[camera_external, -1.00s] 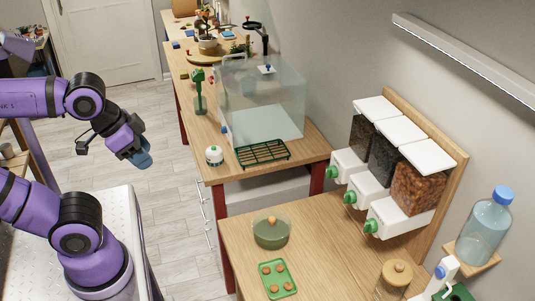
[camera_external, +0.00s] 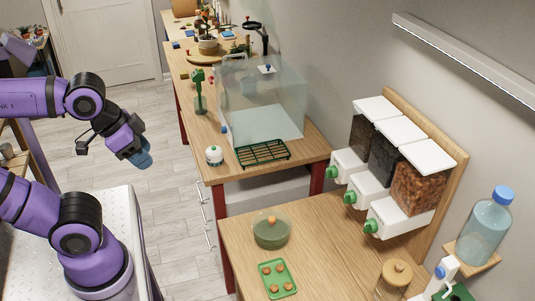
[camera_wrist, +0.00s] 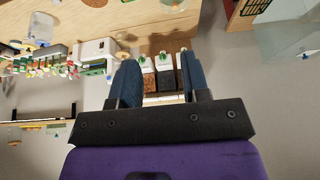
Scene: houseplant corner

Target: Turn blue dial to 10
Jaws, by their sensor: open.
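My gripper (camera_external: 142,160) hangs in the air at the left, over the floor and apart from the wooden counters. Its two blue fingers stand apart with nothing between them in the wrist view (camera_wrist: 159,80). A small blue knob (camera_external: 268,68) sits on a white plate at the glass tank, far from my gripper. I cannot tell if this is the blue dial, and no numbers are readable.
The clear tank (camera_external: 285,105) stands on the far counter, with a green rack (camera_external: 262,153) before it. Nearer are a green lidded pot (camera_external: 271,232), a green tray (camera_external: 278,281) and wall dispensers (camera_external: 383,205) with green knobs. Open floor lies between my gripper and the counters.

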